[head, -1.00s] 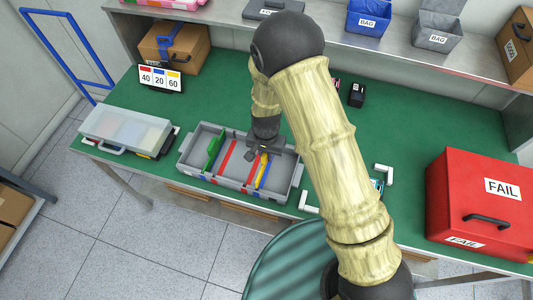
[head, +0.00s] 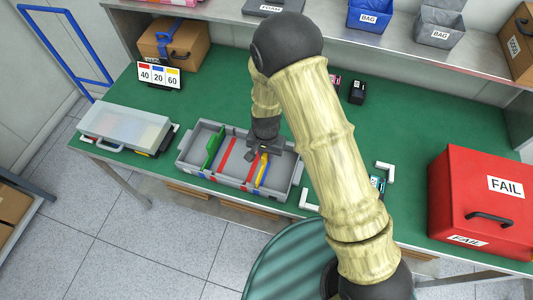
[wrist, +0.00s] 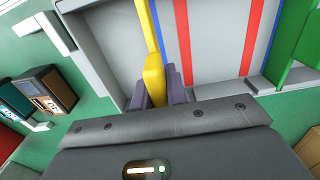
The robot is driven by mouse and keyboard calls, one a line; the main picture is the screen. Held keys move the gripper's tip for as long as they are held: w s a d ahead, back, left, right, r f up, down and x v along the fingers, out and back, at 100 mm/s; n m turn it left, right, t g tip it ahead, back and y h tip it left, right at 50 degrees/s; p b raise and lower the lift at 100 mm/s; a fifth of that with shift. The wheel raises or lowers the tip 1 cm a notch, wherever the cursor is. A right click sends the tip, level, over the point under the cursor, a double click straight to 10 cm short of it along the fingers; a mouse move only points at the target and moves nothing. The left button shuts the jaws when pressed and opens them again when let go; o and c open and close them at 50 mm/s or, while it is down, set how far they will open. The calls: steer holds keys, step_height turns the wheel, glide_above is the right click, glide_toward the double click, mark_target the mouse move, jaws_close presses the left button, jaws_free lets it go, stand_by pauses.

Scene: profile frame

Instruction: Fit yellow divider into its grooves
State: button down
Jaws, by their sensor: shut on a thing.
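The grey tray (head: 282,187) lies on the green bench in the head view, with coloured stripes across its floor. My gripper (head: 263,152) is over the tray's right half, shut on the yellow divider (head: 264,169). In the wrist view the yellow divider (wrist: 153,72) stands between the two dark fingers of my gripper (wrist: 158,90), seen nearly edge-on. Red stripes (wrist: 183,45) and blue stripes (wrist: 232,40) lie to its right there. I cannot tell whether its ends are in grooves. A green divider (head: 214,147) stands upright in the tray's left part.
A card (head: 159,76) reading 40, 20, 60 stands at the back left. A clear-lidded case (head: 124,127) lies left of the tray. White corner pieces (head: 385,172) and small boxes lie to the right. A red FAIL case (head: 482,205) stands at the far right.

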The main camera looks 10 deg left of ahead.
mark_target(266, 160)
steer(key=shift+f+b, duration=1.25)
steer(key=shift+f, duration=0.65)
steer(key=c, duration=1.3)
jaws_free()
steer(key=shift+r, duration=0.15)
step_height(266, 160, up, 17)
steer(key=shift+r+b, duration=0.1)
steer(key=shift+b, duration=0.7)
steer(key=s+d+r+t, duration=0.1)
steer(key=s+d, duration=0.1)
steer(key=d, duration=0.6)
steer(key=s+d+r, duration=0.2)
steer(key=d, duration=0.7)
steer(key=s+d+r+n+t, duration=0.1)
steer(key=s+d+r, duration=0.1)
steer(key=d, duration=0.6)
steer(key=shift+s+d+r+t, duration=0.1)
steer(key=shift+s+d+t, duration=0.2)
steer(key=shift+s, duration=0.15)
